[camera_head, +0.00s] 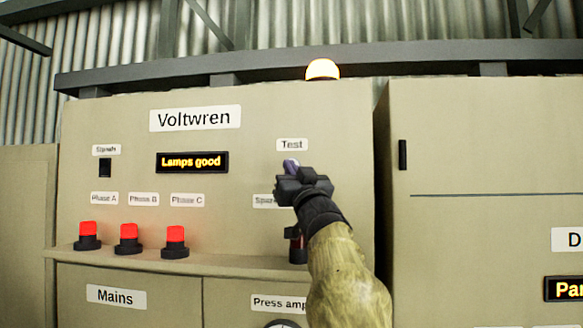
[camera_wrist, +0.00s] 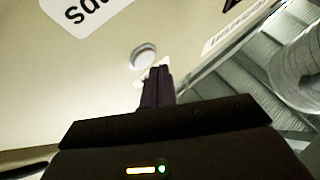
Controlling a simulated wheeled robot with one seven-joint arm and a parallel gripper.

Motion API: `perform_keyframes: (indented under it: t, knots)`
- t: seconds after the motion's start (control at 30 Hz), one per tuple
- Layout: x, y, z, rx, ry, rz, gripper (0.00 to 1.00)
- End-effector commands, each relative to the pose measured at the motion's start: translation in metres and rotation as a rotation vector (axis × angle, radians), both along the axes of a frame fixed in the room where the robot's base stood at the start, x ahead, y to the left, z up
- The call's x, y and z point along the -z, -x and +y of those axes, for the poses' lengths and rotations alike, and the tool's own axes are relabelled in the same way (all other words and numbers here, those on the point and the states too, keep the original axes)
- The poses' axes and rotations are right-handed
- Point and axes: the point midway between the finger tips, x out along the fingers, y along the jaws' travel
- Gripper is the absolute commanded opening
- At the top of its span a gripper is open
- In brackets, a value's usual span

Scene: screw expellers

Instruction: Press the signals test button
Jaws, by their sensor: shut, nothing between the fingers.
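The tan Voltwren panel (camera_head: 130,170) faces me in the head view. The Test label (camera_head: 292,145) is at its upper right; a Signals label (camera_head: 106,150) with a small black fitting (camera_head: 105,168) is at the left. My gripper (camera_head: 290,163) is shut and empty, its purple fingertips just below the Test label, and it hides whatever is there. In the wrist view a small round pale button (camera_wrist: 143,56) shows on the panel. My shut fingers (camera_wrist: 161,72) appear just beside and below it; I cannot tell whether they touch.
The display (camera_head: 192,162) reads "Lamps good". The red phase lamps (camera_head: 128,232) are lit above a ledge (camera_head: 180,264). An amber beacon (camera_head: 322,69) glows on top. My arm partly hides a red-topped fitting (camera_head: 296,245). Another cabinet (camera_head: 480,150) stands at the right.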

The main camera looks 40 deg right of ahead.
Motion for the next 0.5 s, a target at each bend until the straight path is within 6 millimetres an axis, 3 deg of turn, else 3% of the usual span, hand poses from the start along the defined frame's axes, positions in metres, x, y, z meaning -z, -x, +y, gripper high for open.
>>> perform_keyframes:
  t: [0.5]
  knots:
    - [0.001, 0.027, 0.032, 0.001, 0.001, -0.001, 0.0]
